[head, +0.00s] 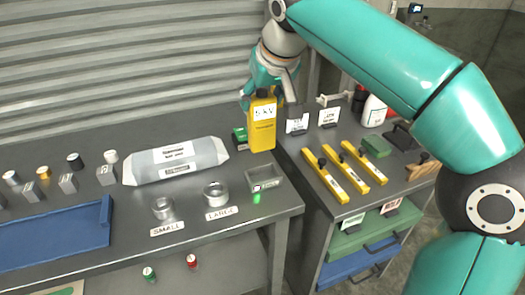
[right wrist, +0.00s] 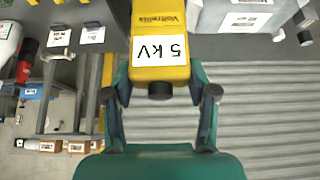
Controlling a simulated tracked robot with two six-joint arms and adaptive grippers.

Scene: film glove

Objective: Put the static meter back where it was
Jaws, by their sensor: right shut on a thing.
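The static meter (head: 263,135) is a yellow box with a white 5 kV label. It is upright at the back right of the grey bench, near the bench's right edge. My right gripper (head: 265,92) comes from above and behind and is shut on its upper part. In the right wrist view, the meter (right wrist: 160,70) is between the two fingers of the gripper (right wrist: 160,93). I cannot tell whether its base touches the bench. A green item (head: 240,137) shows just left of and behind the meter, partly hidden. My left gripper is not in view.
A grey wrapped package (head: 177,161) lies left of the meter. A small grey tray (head: 264,178) and two metal rings (head: 216,192) are in front. Label cards (head: 297,124) and yellow bars (head: 325,176) are on the cabinet to the right. A blue tray (head: 50,240) is front left.

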